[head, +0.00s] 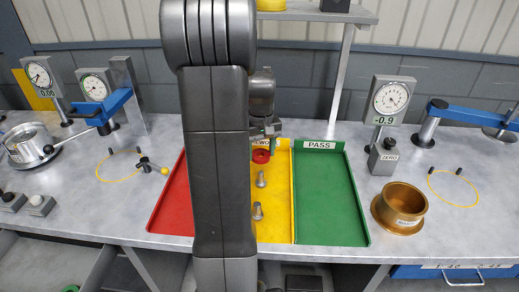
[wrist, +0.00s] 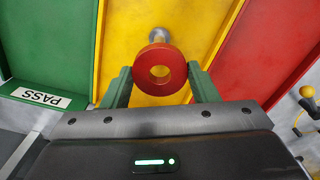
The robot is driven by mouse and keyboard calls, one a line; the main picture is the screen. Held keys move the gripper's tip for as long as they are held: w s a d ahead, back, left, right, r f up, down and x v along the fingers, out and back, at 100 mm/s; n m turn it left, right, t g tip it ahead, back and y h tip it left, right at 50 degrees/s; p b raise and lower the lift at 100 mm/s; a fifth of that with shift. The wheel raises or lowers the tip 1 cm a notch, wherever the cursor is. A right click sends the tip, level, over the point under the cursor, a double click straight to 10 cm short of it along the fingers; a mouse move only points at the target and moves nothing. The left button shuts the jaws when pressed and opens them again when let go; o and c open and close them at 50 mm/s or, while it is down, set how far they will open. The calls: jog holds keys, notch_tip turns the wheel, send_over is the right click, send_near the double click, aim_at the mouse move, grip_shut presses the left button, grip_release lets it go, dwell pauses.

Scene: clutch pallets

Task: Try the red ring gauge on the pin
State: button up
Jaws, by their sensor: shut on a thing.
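The red ring gauge (wrist: 160,70) is held between the green fingertips of my gripper (wrist: 158,84), with yellow showing through its hole. In the head view the ring (head: 261,156) is over the back part of the yellow bay, under my gripper (head: 264,131). A grey metal pin (head: 261,180) is in the yellow bay in front of the ring, and another pin (head: 257,211) is nearer the front. In the wrist view one pin (wrist: 158,35) shows just beyond the ring's rim, partly hidden by it. The ring is not around that pin.
The green PASS bay (head: 332,205) is empty on the right, and the red bay (head: 172,200) is on the left. A brass cup (head: 400,205) and dial gauge (head: 391,98) stand to the right. My arm hides part of the trays.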

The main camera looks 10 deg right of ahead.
aim_at(261, 172)
jog(key=shift+s+d+f+b, duration=0.1)
jog(key=shift+f+b, duration=0.5)
jog(key=shift+f, duration=0.15)
jog(key=shift+f+b, duration=1.45)
jog(key=shift+f, duration=0.55)
jog(key=shift+f, duration=0.25)
jog(key=o, duration=1.6)
jog(key=shift+o, duration=0.2)
jog(key=shift+r, duration=0.1)
notch_tip(261, 172, up, 9)
jog(key=p, duration=0.7)
